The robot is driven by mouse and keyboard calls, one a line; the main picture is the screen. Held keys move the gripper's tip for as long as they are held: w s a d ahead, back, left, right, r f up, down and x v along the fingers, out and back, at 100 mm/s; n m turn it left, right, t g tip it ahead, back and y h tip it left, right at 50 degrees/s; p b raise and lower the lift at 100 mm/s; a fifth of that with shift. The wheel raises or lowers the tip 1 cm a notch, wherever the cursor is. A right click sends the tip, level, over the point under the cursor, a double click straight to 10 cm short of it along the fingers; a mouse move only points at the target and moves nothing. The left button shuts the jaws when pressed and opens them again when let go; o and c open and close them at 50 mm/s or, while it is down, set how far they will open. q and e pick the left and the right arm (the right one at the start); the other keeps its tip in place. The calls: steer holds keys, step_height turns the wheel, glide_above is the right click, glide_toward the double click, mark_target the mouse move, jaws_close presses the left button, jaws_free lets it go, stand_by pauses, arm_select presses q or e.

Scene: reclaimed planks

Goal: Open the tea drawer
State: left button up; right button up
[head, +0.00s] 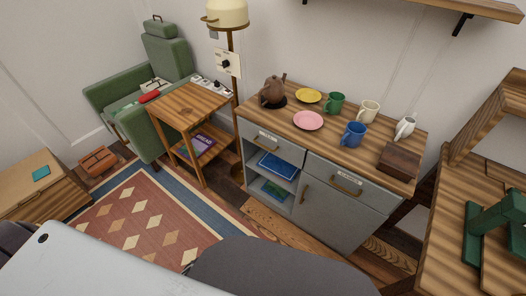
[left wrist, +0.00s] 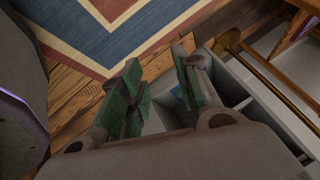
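The grey cabinet (head: 332,221) has a wooden top and two upper drawers, both shut. The left drawer (head: 285,148) and the right drawer (head: 366,194) each have a brass handle and a small white label. The labels are too small to read, so I cannot tell which one is the tea drawer. My left gripper (left wrist: 158,60) shows in the left wrist view with its green-padded fingers apart and nothing between them. It points down in front of what looks like the cabinet's open shelves. My right gripper is in neither view.
The top holds a brown teapot (head: 272,91), a pink plate (head: 308,121), a yellow plate (head: 308,96), several mugs and a dark wooden box (head: 400,158). A floor lamp (head: 233,62) and side table (head: 191,104) stand left. A wooden desk (head: 443,250) stands right.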

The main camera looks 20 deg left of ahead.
arm_select(q)
steer(key=w+d+r+m+t+h+b, duration=0.1)
steer(key=w+r+m+t+b, duration=0.25)
steer(key=w+r, duration=0.5)
steer(key=w+r+m+t+h+b, duration=0.1)
steer(key=w+r+m+t+b, duration=0.3)
steer(key=w, duration=0.8)
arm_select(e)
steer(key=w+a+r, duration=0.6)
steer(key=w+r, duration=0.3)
arm_select(q)
steer(key=w+d+r+m+t+h+b, duration=0.2)
steer(key=w+r+m+b, duration=0.1)
steer(key=r, duration=0.7)
steer(key=w+d+r+m+t+h+b, duration=0.2)
steer(key=w+r+m+h+b, duration=0.1)
steer(key=r, duration=0.8)
steer(key=shift+w+m+b, duration=0.8)
steer(key=shift+m+b, duration=0.05)
steer(key=shift+b, duration=0.15)
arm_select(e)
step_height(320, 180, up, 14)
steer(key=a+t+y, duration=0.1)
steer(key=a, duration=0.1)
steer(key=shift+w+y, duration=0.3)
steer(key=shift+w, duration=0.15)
